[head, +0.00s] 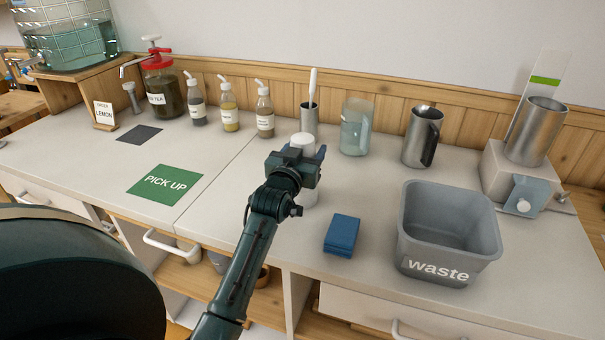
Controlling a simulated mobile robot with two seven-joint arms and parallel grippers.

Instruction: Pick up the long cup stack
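My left arm reaches up from the bottom edge, and the dark fingers lie around the stack's upper part. I cannot tell whether the fingers press on it or stand apart from it. The stack looks upright, with its lower end at or near the counter top. My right gripper is not in view.
A blue folded cloth (341,234) and a grey waste bin (447,236) lie to the right. A metal cup (309,117), a glass pitcher (356,128) and a steel jug (421,137) stand behind. The green pick-up mat (165,186) is bare at left.

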